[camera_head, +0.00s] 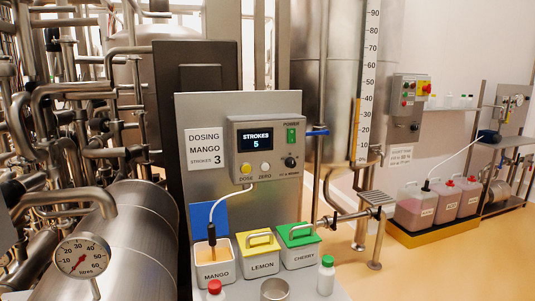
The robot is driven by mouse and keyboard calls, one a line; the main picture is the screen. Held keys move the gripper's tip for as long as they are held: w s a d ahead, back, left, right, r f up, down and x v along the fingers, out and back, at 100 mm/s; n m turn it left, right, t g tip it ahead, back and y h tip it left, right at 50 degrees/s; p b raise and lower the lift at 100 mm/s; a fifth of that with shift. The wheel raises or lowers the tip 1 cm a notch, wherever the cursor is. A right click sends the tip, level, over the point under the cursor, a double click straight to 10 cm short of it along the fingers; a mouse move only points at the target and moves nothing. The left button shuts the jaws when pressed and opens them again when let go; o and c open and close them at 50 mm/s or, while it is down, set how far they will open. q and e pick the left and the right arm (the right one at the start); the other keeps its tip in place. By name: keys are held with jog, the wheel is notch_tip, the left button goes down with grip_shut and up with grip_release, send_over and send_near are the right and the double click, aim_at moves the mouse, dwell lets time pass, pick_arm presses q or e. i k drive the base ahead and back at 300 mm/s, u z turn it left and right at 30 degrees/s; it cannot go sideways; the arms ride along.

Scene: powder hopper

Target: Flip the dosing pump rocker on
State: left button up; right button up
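The dosing pump box (265,150) is grey and mounted on an upright metal panel. Its power rocker (291,135) is green and sits under the word POWER at the upper right of the box; its tilt is too small to tell. The display (257,138) is lit and reads STROKES 5. Below it are a yellow DOSE button (246,169), a pale ZERO button (265,167) and a black knob (290,162). A sign (204,148) beside the box reads DOSING MANGO STROKES 3. Neither of my grippers is in view.
A white hose runs from the pump into the open MANGO tub (214,263). LEMON (260,262) and CHERRY (299,249) tubs stand beside it, lidded. A red-capped bottle (215,291), metal cup (274,290) and green-capped bottle (326,275) stand in front. A blue-handled valve (317,132) is right of the box.

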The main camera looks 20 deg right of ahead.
aim_at(292, 132)
jog(key=z, duration=1.7)
jog(key=i, duration=0.75)
jog(key=u, duration=1.95)
